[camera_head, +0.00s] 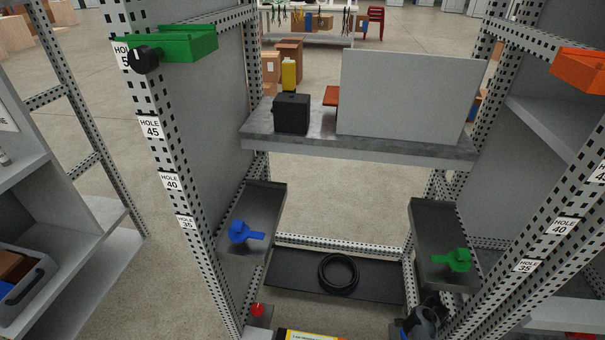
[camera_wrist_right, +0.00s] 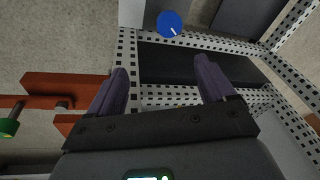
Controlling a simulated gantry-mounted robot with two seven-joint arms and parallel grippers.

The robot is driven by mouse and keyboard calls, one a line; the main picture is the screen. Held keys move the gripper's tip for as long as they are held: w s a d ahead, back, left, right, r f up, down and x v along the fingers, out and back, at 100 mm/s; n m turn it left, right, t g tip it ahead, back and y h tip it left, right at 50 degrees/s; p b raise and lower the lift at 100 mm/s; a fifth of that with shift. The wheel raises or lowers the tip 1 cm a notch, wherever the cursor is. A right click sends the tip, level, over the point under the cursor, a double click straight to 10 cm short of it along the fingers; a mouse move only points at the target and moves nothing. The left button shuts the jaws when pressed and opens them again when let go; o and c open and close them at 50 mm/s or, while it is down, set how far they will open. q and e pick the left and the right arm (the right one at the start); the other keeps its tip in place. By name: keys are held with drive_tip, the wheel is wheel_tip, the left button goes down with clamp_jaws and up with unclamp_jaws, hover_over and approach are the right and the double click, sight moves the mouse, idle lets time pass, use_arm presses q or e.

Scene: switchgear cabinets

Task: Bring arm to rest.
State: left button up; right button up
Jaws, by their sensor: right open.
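My right gripper (camera_wrist_right: 160,65) is open in the right wrist view, its two purple-grey fingers spread wide with nothing between them. Beyond the fingers lie a black base panel (camera_wrist_right: 190,65) and perforated frame rails. A dark shape at the bottom right of the head view looks like part of my right gripper (camera_head: 424,320), beside the right post and below the green handle (camera_head: 453,261); its fingers cannot be made out there. My left gripper is in neither view.
The perforated cabinet frame has a left post (camera_head: 165,160) and a right post (camera_head: 560,220). A blue handle (camera_head: 241,232) sits on the left plate. A shelf (camera_head: 355,149) crosses behind. A black cable coil (camera_head: 338,272) lies low. An orange-red bracket (camera_wrist_right: 60,85) is left of my right fingers.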

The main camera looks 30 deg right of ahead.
drive_tip(key=w+a+r+n+t+h, duration=0.1)
drive_tip(key=a+r+n+t, duration=0.1)
drive_tip(key=a+r+n, duration=0.9)
drive_tip(key=s+a+r+n+y+p, duration=0.1)
drive_tip(key=s+a+r+n, duration=0.35)
drive_tip(key=a, duration=0.35)
drive_tip(key=s+a+r+n+y, duration=0.1)
drive_tip(key=s+a+r+n, duration=0.2)
drive_tip(key=a+r, duration=0.4)
drive_tip(key=s+a+r+n+y+p, duration=0.15)
drive_tip(key=s+a+r+n, duration=0.25)
drive_tip(key=a, duration=0.5)
use_arm(q)
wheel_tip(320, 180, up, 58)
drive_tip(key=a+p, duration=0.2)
drive_tip(key=p, duration=5.3)
use_arm(e)
drive_tip(key=w+r+v, duration=0.1)
drive_tip(key=w+v, duration=0.3)
drive_tip(key=v, duration=1.3)
drive_tip(key=w+r+v, duration=0.1)
drive_tip(key=w+v, duration=0.3)
drive_tip(key=v, duration=1.4)
drive_tip(key=w+r+v, duration=0.1)
drive_tip(key=w+v, duration=0.4)
drive_tip(key=v, duration=1.3)
drive_tip(key=shift+w+r+t, duration=0.15)
drive_tip(key=shift+r+t, duration=0.2)
drive_tip(key=shift+t, duration=0.05)
